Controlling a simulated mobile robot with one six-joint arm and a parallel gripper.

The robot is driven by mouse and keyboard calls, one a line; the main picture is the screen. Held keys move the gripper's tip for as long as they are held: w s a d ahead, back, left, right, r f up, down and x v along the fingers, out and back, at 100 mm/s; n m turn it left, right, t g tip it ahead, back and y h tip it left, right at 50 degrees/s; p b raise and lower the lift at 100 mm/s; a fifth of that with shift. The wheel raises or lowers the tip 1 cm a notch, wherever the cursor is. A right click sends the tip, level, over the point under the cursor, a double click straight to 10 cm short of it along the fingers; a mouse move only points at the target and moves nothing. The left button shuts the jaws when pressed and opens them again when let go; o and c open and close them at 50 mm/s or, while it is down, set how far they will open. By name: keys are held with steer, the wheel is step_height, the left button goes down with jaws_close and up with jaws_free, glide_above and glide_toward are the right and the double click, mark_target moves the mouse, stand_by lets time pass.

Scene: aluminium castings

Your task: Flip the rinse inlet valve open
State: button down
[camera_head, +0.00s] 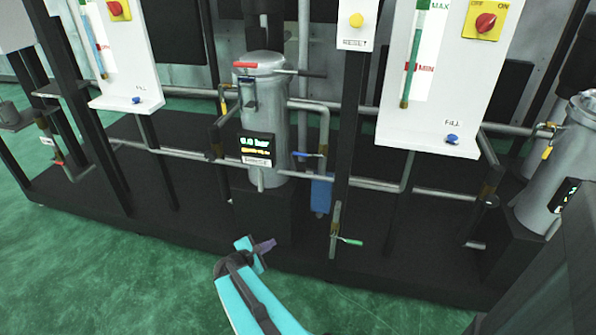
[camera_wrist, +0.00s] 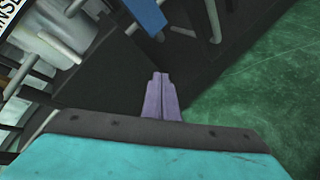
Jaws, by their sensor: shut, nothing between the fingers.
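A grey filter housing (camera_head: 265,110) stands mid-scene with a pressure display (camera_head: 257,143) and a label below it that seems to read RINSE. Several small lever valves sit on the pipes around it: a yellow lever (camera_head: 223,103) hanging down at its left, a blue lever (camera_head: 308,154) at its right, and a green lever (camera_head: 349,241) lower right, lying across a vertical pipe. I cannot tell which is the rinse inlet valve. My gripper (camera_head: 268,246) is shut and empty, low in front of the housing and apart from the levers. Its purple fingers (camera_wrist: 162,95) are together in the wrist view.
A blue cylinder (camera_head: 321,193) hangs on the pipe right of the housing. White panels (camera_head: 445,85) with gauges and knobs stand on dark posts. A second housing (camera_head: 548,180) is at the right. Green floor (camera_head: 110,285) in front of the black base is clear.

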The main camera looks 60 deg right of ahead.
mark_target(308, 155)
steer(key=d+r+n+t+h+b, duration=0.5)
steer(key=d+r+n, duration=0.6)
steer(key=d+r, duration=0.3)
steer(key=shift+w+d+n, duration=0.4)
steer(key=shift+d, duration=0.6)
steer(key=w+d+r, duration=0.3)
steer(key=d+r, duration=0.1)
steer(key=d, duration=0.6)
steer(key=shift+r, duration=0.25)
steer(key=shift+w+d, duration=0.1)
